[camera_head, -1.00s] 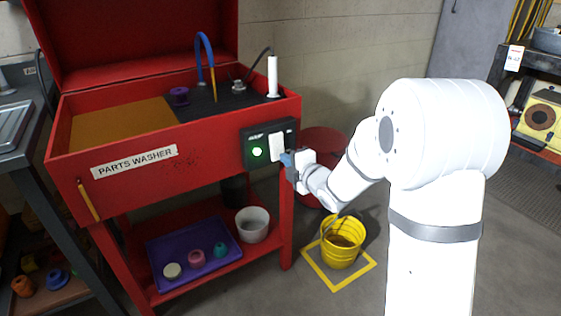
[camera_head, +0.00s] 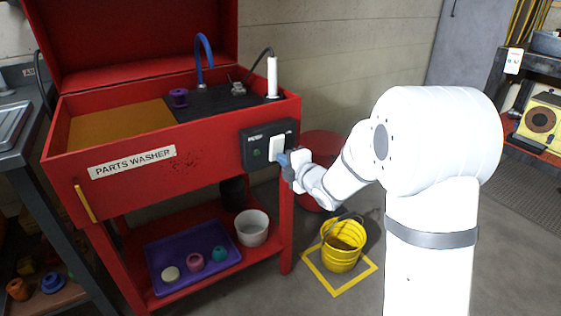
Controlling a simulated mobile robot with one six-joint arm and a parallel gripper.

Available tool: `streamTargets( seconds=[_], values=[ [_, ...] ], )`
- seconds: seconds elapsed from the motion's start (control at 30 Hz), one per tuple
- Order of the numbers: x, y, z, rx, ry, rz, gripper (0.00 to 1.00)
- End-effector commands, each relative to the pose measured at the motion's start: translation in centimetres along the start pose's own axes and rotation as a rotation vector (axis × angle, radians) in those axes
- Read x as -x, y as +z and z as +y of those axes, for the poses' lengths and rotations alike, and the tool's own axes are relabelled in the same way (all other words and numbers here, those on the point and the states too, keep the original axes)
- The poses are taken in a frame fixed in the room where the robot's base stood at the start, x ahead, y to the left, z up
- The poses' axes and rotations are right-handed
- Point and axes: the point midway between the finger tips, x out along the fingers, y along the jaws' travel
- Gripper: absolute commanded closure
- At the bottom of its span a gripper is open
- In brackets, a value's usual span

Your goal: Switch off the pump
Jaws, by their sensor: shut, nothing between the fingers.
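The red parts washer (camera_head: 130,200) stands at the left with its lid up. On its front right is a dark switch box (camera_head: 247,157) with a white rocker switch (camera_head: 275,148) and a small green lamp (camera_head: 257,153), which looks dark. A blue hose (camera_head: 198,58) and a small pump fitting (camera_head: 238,88) show in the basin; no stream shows from the hose. My gripper (camera_head: 284,160) is shut and empty, its tips at the lower right of the rocker; I cannot tell whether they touch it.
A yellow bucket (camera_head: 343,243) stands in a yellow floor square (camera_head: 312,273) below my arm. A red drum (camera_head: 322,146) is behind my gripper. A purple tray (camera_head: 160,257) and a white pot (camera_head: 251,228) sit on the lower shelf. Floor at the right is clear.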

Motion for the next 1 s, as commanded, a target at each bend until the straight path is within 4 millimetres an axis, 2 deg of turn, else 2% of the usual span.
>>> streamTargets(
  seconds=[0.13, 0.27, 0.4, 0.6, 0.8, 1.0],
  values=[
    [1.2, 0.2, -0.8, 0.001, 0.002, -0.001, 1.0],
    [3.3, 0.4, -1.7, 0.001, 0.002, -0.001, 1.0],
    [6.8, 0.6, -2.1, -0.002, -0.002, -0.004, 1.0],
    [10.4, 0.6, -3.4, -0.001, -0.001, -0.004, 1.0],
    [12.2, 0.5, -4.1, -0.001, 0.0, -0.001, 1.0],
    [12.5, 0.4, -4.2, 0.0, 0.001, 0.0, 1.0]
  ],
)
